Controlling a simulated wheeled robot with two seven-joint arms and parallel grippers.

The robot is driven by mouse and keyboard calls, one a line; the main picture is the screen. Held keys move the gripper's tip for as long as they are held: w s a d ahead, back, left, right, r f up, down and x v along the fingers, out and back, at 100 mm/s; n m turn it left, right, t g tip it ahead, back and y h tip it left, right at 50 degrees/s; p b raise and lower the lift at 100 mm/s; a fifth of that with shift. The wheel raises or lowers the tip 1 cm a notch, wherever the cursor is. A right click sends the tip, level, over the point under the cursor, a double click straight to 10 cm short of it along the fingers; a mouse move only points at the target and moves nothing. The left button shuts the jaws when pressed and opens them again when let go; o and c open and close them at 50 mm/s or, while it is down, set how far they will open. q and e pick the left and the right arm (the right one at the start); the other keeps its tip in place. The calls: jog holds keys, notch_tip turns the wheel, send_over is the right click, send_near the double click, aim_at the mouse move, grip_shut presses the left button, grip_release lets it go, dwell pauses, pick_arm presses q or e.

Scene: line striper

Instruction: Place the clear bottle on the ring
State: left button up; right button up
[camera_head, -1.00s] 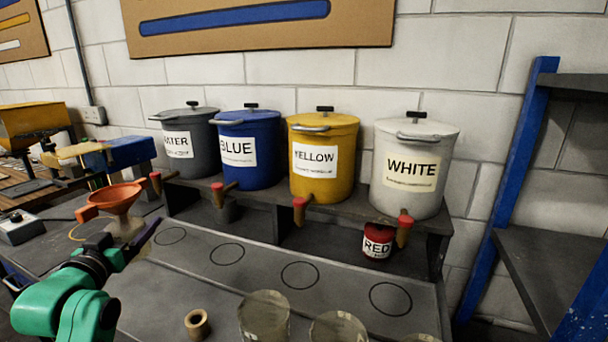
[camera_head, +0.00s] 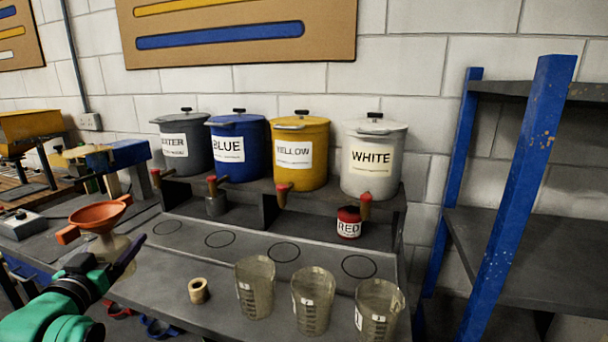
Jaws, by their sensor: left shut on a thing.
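A clear, slightly cloudy bottle (camera_head: 110,246) stands upright at the left, with an orange funnel (camera_head: 100,214) in its top. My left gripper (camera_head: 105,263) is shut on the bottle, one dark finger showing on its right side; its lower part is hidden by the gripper. Several black rings are drawn on the grey bench strip: the leftmost ring (camera_head: 168,227) is to the right of the bottle, then one under the blue pot (camera_head: 220,239), one under the yellow pot (camera_head: 284,252) and one under the white pot (camera_head: 359,266). All are empty. My right gripper is not in view.
Labelled pots with red-tipped taps stand on a raised shelf (camera_head: 258,195), with a small red pot (camera_head: 349,222) beneath. Three clear measuring cups (camera_head: 313,300) and a tan hollow cylinder (camera_head: 198,291) stand at the front. A blue-framed rack (camera_head: 518,190) is at the right.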

pick_arm(q)
jog(key=s+d+f+m+h, duration=0.1)
jog(key=s+d+f, duration=0.1)
jog(key=d+f, duration=0.55)
jog(key=s+d+f+m+h, duration=0.15)
jog(key=d+f, duration=0.35)
jog(key=f, duration=0.6)
jog(key=s+d+f, duration=0.3)
jog(key=s+d, duration=0.1)
jog(key=s, duration=0.3)
jog(key=s+d+f+n, duration=0.1)
jog(key=s+d+f, duration=0.3)
jog(key=s+d, duration=0.1)
jog(key=shift+s+y, duration=0.45)
jog(key=shift+s, duration=0.45)
jog(key=shift+a+n, duration=0.1)
jog(key=shift+n, duration=0.15)
